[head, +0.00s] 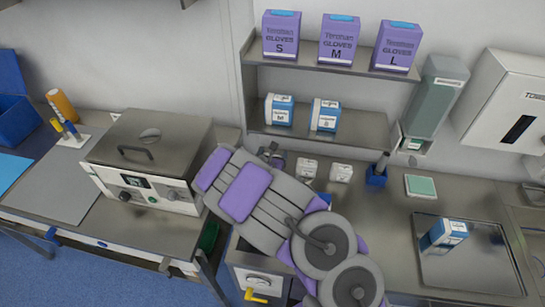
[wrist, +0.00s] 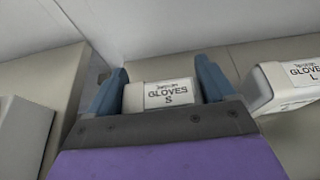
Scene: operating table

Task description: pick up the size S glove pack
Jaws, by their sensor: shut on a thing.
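The size S glove pack (wrist: 172,95) is a small white box with "GLOVES S" on its face. In the wrist view it sits between the two blue fingers of my gripper (wrist: 161,77), which is shut on it. In the head view my gripper (head: 272,155) is at the back of the counter, left of two small white packs, and the held pack is mostly hidden by my arm. A white pack marked "GLOVES L" (wrist: 300,82) lies just right of the right finger in the wrist view.
Two white packs (head: 307,168) (head: 341,172) stand on the counter under a shelf (head: 340,135) with blue-white boxes. Purple S, M and L glove boxes (head: 339,40) stand on the upper shelf. A metal steriliser (head: 150,150) is on the left; a tray (head: 480,275) is at right.

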